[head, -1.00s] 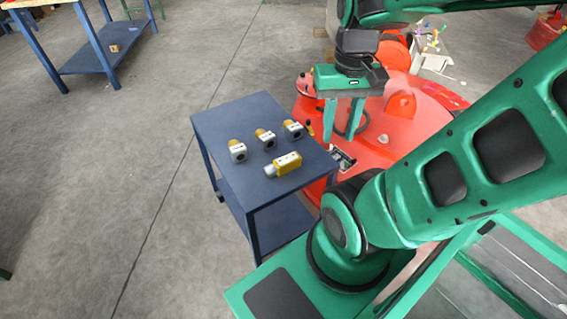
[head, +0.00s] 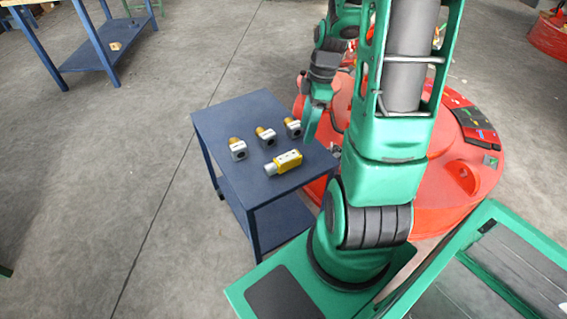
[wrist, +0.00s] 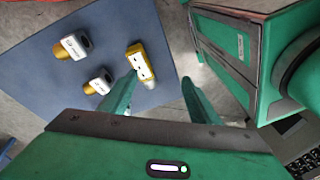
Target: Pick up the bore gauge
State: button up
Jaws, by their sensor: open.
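A yellow block-shaped tool with a grey cylindrical end, which I take as the bore gauge (head: 284,163), lies on the blue table (head: 213,122) near its front right. It also shows in the wrist view (wrist: 141,62), ahead of my gripper (wrist: 158,78) and nearer the left finger. My gripper is open and empty, with nothing between its fingers. In the head view my gripper (head: 312,122) hangs at the table's right edge, behind and right of the tool, apart from it.
Three grey-white blocks with yellow ends (head: 265,137) stand in a row behind the tool; two show in the wrist view (wrist: 72,45). A large red round machine (head: 465,170) is right of the table. Another blue table (head: 90,62) is at back left, with open floor between.

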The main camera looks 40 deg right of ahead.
aim_at(286, 157)
jog(key=w+f+n, duration=0.1)
jog(key=f+n, duration=0.1)
jog(key=w+f+n+y, duration=0.1)
jog(key=f, duration=0.1)
jog(key=w+f+n, duration=0.2)
jog(key=shift+d+f+n+t+y, duration=0.25)
jog(key=shift+f+n+t+y, duration=0.05)
jog(key=shift+f+t+y, duration=0.1)
jog(key=x, duration=0.5)
jog(key=shift+w+a+f, duration=0.1)
jog(key=shift+a+f, duration=0.05)
jog(key=shift+f, duration=0.1)
jog(key=shift+w+x, duration=0.2)
jog(key=shift+x, duration=1.1)
jog(key=shift+w+x, duration=0.2)
jog(key=shift+x, duration=1.1)
jog(key=shift+a+r, duration=0.1)
jog(key=shift+a, duration=0.1)
jog(key=c, duration=1.1)
